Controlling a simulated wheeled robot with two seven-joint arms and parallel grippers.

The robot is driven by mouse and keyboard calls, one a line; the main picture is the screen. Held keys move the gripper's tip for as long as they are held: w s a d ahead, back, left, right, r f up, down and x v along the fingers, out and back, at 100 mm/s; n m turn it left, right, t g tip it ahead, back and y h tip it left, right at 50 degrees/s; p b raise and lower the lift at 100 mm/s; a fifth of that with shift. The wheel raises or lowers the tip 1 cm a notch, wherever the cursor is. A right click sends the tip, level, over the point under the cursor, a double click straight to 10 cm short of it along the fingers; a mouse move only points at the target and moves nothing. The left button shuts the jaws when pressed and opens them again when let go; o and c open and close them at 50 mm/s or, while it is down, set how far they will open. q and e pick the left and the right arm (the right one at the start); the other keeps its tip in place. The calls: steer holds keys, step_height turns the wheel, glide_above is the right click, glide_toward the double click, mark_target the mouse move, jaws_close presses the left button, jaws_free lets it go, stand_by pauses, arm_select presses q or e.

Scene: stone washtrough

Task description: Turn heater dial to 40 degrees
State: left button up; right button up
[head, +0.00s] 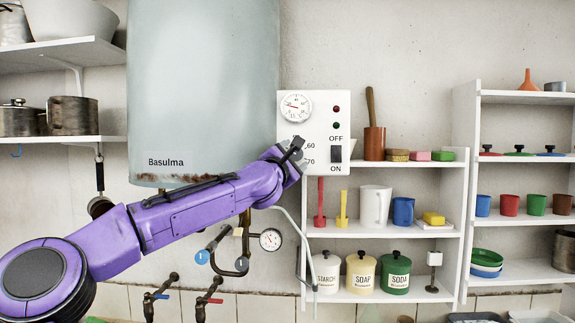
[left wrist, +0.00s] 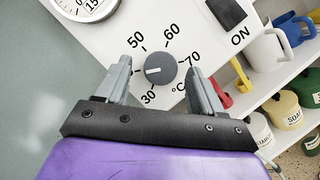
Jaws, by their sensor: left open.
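The heater dial (left wrist: 160,69) is a round dark grey knob with a white pointer mark, on the white control panel (head: 315,105). In the left wrist view its mark points left, between 30 and 50. The 40 label is not visible; the left finger covers that area. Labels 30, 50, 60 and 70 show around it. My left gripper (left wrist: 159,74) is open, one finger on each side of the dial, with gaps visible on both sides. In the head view the left gripper (head: 296,149) is over the panel's lower left and hides the dial. My right gripper is out of view.
The panel also carries a gauge (head: 296,106), two small lamps and an ON/OFF switch (head: 336,154). The blue-grey boiler tank (head: 200,80) stands left of it. Shelves (head: 440,165) with mugs, canisters and a mortar stand close on the right. Pipes and taps are below.

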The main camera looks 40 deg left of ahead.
arm_select(q)
steer(key=b+v, duration=0.4)
steer(key=v, duration=0.5)
steer(key=shift+s, duration=0.1)
steer(key=shift+a, duration=0.2)
